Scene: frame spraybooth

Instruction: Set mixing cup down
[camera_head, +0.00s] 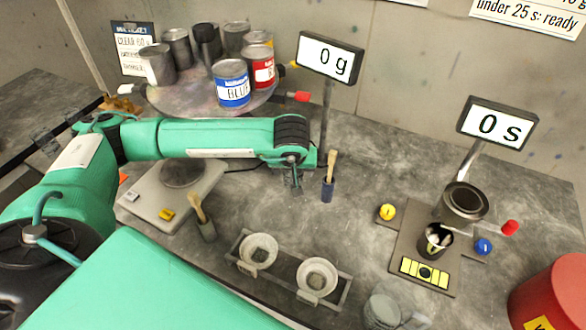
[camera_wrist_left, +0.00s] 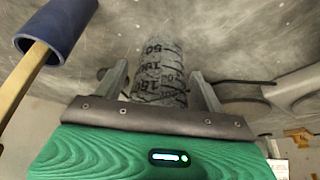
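The mixing cup (camera_wrist_left: 160,75) is a clear, greyish cylinder with dark printed graduations, seen in the left wrist view. In the head view my left gripper (camera_head: 292,178) points down over the bench, right of the scale. The cup is small and hard to make out there, and I cannot tell whether its base touches the bench. My right gripper is not in view.
A brush in a blue holder (camera_head: 327,190) stands just right of my left gripper. The scale (camera_head: 150,206) is to its left, its display (camera_head: 329,58) reading 0 g. A timer (camera_head: 498,123) reads 0 s.

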